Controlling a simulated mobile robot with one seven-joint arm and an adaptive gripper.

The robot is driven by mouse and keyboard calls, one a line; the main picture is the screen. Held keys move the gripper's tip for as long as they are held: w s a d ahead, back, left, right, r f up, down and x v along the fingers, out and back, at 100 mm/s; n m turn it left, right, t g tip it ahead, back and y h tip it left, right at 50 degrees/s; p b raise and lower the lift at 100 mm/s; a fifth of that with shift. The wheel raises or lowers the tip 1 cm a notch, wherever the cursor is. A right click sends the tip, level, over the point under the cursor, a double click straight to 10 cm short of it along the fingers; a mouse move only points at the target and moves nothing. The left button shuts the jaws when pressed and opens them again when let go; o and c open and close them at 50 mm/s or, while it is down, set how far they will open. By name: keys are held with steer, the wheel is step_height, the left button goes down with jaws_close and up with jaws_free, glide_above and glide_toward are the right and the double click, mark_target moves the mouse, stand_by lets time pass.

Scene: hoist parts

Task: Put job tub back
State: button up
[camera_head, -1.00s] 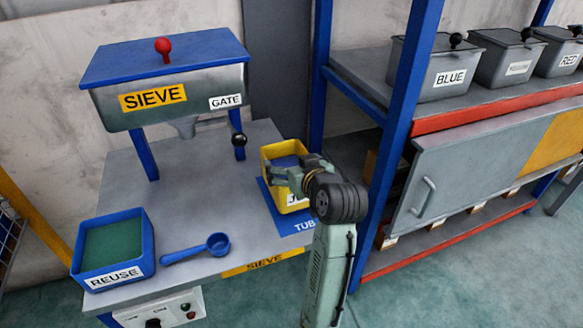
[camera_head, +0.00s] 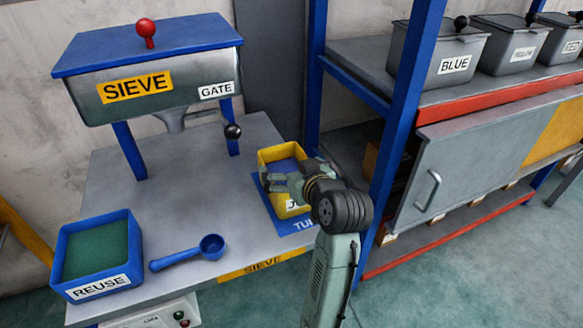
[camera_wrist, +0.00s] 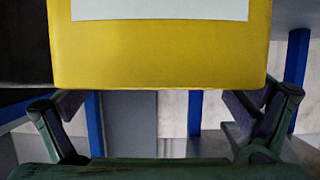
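The yellow job tub (camera_head: 268,163) is upright at the right end of the sieve bench, over the blue TUB mat (camera_head: 259,190). Blue material shows inside it. I cannot tell if its base touches the mat. My gripper (camera_head: 288,184) is at the tub's near side and covers part of its white label. In the wrist view the tub's yellow wall (camera_wrist: 160,68) fills the upper part.
A blue REUSE tray (camera_head: 98,270) and a blue scoop (camera_head: 185,258) lie left on the bench (camera_head: 180,190). The sieve hopper (camera_head: 150,90) stands behind, with a black gate knob (camera_head: 232,131). A blue rack post (camera_head: 400,120) is close right of my arm.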

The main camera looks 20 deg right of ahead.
steer(key=p+v, duration=1)
steer(key=v, duration=0.2)
steer(key=shift+p, duration=0.35)
stand_by(0.5)
